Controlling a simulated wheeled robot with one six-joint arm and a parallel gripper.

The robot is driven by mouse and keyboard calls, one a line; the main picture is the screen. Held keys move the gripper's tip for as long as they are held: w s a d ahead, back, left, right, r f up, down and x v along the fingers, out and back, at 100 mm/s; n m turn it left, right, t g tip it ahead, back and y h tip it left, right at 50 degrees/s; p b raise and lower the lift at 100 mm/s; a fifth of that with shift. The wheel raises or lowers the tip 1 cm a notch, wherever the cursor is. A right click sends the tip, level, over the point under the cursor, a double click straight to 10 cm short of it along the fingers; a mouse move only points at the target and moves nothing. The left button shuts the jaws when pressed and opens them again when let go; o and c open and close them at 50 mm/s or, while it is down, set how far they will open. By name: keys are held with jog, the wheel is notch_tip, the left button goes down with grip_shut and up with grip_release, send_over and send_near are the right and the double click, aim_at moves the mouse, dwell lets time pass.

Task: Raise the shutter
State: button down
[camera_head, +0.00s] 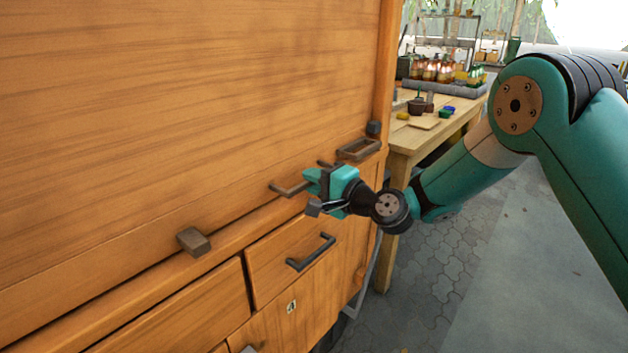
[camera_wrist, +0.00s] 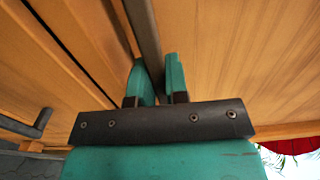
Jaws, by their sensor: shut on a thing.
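The shutter (camera_head: 180,110) is a large, smooth wooden panel on the front of a wooden cabinet; it also shows in the wrist view (camera_wrist: 230,50). A brown bar handle (camera_head: 289,189) runs along its lower part. My gripper (camera_head: 308,192) is at this handle, with its teal fingers shut around the bar. In the wrist view the bar (camera_wrist: 143,35) passes between the two fingertips (camera_wrist: 158,80). Part of the handle is hidden behind my gripper. The shutter's lower edge lies close above the drawer row.
Below are drawers, one with a dark handle (camera_head: 311,252). A brown block (camera_head: 193,241) sits low on the cabinet front, and a small rectangular brown frame (camera_head: 359,150) is right of my gripper. A wooden table (camera_head: 440,130) with bottles and pots stands behind. Paved floor (camera_head: 430,270) is clear.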

notch_tip(320, 180, up, 58)
jog(key=p, duration=3.6)
jog(key=c, duration=1.2)
grip_release()
jog(key=shift+o, duration=0.4)
jog(key=shift+f, duration=0.15)
jog(key=b+v, duration=0.7)
jog(key=v, duration=1)
jog(key=shift+d+b, duration=0.2)
jog(key=shift+b, duration=0.15)
jog(key=shift+s+f, duration=0.1)
jog(key=shift+s, duration=0.05)
